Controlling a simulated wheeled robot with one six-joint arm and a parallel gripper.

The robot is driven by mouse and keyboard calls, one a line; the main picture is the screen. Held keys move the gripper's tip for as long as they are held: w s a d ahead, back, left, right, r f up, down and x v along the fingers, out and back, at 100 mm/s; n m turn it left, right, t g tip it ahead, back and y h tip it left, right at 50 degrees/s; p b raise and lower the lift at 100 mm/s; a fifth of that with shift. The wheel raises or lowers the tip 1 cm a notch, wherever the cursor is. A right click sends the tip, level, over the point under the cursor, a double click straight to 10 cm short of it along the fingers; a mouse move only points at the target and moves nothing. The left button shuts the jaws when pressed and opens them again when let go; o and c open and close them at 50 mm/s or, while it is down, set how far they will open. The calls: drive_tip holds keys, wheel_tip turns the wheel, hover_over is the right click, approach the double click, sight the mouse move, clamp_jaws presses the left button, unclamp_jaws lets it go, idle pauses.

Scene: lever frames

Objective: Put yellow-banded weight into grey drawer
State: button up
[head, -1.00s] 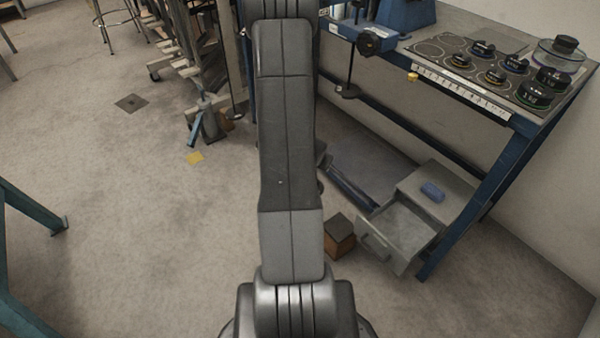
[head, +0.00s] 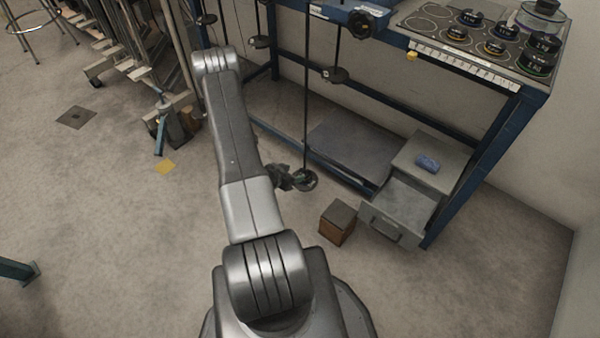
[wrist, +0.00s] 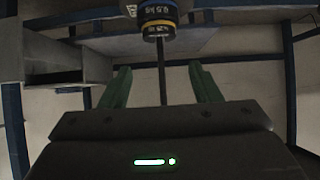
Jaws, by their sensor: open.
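A yellow-banded weight (wrist: 158,29) shows in the wrist view, touching a blue-banded weight (wrist: 157,10) on a thin rod (wrist: 162,85). My gripper (wrist: 162,82) is open; its green fingers stand on either side of the rod, apart from it and from the weights. In the head view my gripper (head: 292,177) is low beside the bottom of the hanging rod (head: 307,110). A dark disc there is too small to read. The grey drawer (head: 398,212) is pulled out of its grey cabinet, right of my gripper. Its inside looks empty.
A blue object (head: 427,163) lies on the cabinet top. A brown box (head: 338,222) stands on the floor left of the drawer. Several banded weights lie on the bench tray (head: 420,45). Other rods with discs hang further left. Bench legs flank the cabinet.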

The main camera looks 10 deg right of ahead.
drive_tip(key=w+d+f+b, duration=0.1)
drive_tip(key=f, duration=0.1)
drive_tip(key=w+d+f+b, duration=0.1)
drive_tip(key=d+f+b, duration=0.1)
drive_tip(key=w+d+f+b, duration=0.1)
drive_tip(key=f, duration=0.2)
drive_tip(key=shift+w+d+b, duration=0.15)
drive_tip(key=shift+d+b, duration=0.05)
drive_tip(key=shift+b, duration=0.1)
drive_tip(key=shift+b+x, duration=0.65)
drive_tip(key=shift+x, duration=0.3)
drive_tip(key=shift+r, duration=0.15)
drive_tip(key=shift+c, duration=0.3)
drive_tip(key=c, duration=0.4)
drive_tip(key=o, duration=0.5)
drive_tip(key=shift+o, duration=0.2)
drive_tip(key=w+d+r+p+v, duration=0.1)
drive_tip(key=r+p+v, duration=0.1)
drive_tip(key=p+v, duration=0.4)
drive_tip(key=v, duration=0.4)
drive_tip(key=shift+s+a+r, duration=0.15)
drive_tip(key=shift+s, duration=0.05)
